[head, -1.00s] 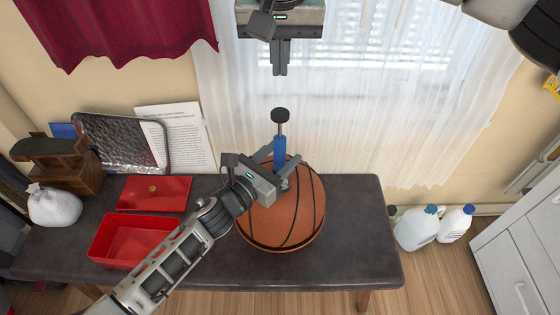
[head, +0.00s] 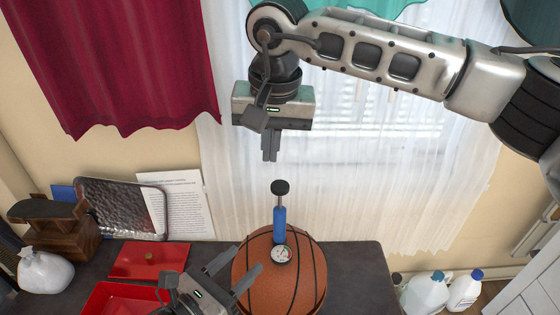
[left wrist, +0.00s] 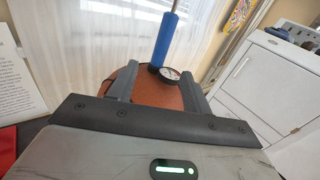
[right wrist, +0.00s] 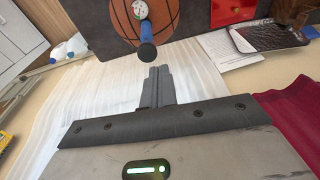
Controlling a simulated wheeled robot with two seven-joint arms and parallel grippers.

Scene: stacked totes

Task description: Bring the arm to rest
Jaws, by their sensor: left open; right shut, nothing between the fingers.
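My left gripper (head: 232,275) is open and empty at the lower middle of the head view, just left of the basketball (head: 262,270). In the left wrist view, the basketball (left wrist: 150,92) and the blue pump (left wrist: 166,38) show beyond its spread fingers. My right gripper (head: 270,157) is shut and empty, in the air above the pump and in front of the window. The blue pump (head: 280,224) stands upright on the ball, with a black knob on top and a round gauge (head: 282,254) at its base. The right wrist view shows the pump (right wrist: 146,32) beyond the shut fingers.
A dark table (head: 345,262) bears the ball. At its left are a red tray (head: 105,300), a red lid (head: 148,261), a white bag (head: 44,271), a wooden box (head: 50,232) and a metal pan (head: 122,208). White jugs (head: 428,290) stand at the right.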

